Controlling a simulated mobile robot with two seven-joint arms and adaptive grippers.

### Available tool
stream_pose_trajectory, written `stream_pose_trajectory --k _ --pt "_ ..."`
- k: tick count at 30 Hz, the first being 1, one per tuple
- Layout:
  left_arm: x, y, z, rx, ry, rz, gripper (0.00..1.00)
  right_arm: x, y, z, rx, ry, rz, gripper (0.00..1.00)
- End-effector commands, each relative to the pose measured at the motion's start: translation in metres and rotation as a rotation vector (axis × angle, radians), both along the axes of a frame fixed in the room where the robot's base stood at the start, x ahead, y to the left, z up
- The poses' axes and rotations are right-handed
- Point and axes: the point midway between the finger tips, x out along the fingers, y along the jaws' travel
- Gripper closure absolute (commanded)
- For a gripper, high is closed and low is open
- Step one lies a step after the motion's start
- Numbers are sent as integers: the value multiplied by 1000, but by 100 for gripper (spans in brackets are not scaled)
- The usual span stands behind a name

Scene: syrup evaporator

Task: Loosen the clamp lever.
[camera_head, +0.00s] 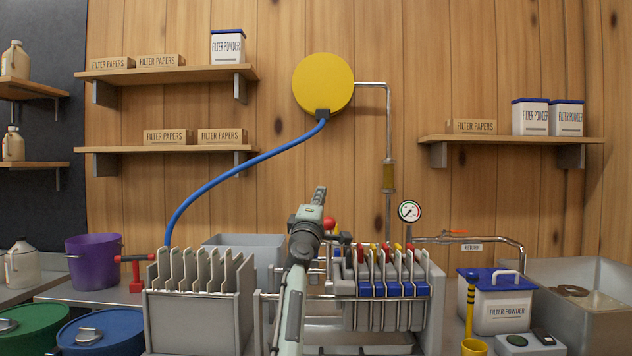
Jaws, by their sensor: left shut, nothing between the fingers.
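A filter press with upright plates (393,264) and blue parts stands at the bottom centre. A red ball knob (329,223) shows just right of my left gripper, at the left end of the plates. It may be the end of the clamp lever; the lever's shaft is mostly hidden behind my arm. My left gripper (320,191) points up and away at the centre, shut and empty. It overlaps the knob's surroundings in the picture; I cannot tell whether it touches anything. My right gripper is not in view.
A rack of grey plates (200,310) stands left of my arm. A blue hose (240,168) hangs from a yellow reel (323,83). A gauge (409,211) rises behind the press. A filter powder tub (497,309) and steel sink (610,318) are at right.

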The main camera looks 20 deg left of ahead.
Motion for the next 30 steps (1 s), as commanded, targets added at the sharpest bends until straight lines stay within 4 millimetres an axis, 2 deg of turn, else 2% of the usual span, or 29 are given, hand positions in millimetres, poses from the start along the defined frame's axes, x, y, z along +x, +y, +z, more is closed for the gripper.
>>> stream_pose_trajectory --k 3,10,30 --pt "-18 -2 12 -5 -3 -1 100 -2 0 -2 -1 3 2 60" --pt "-37 -2 26 0 3 2 100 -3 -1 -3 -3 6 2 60" --pt "-40 -2 28 0 4 2 100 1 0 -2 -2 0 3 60"
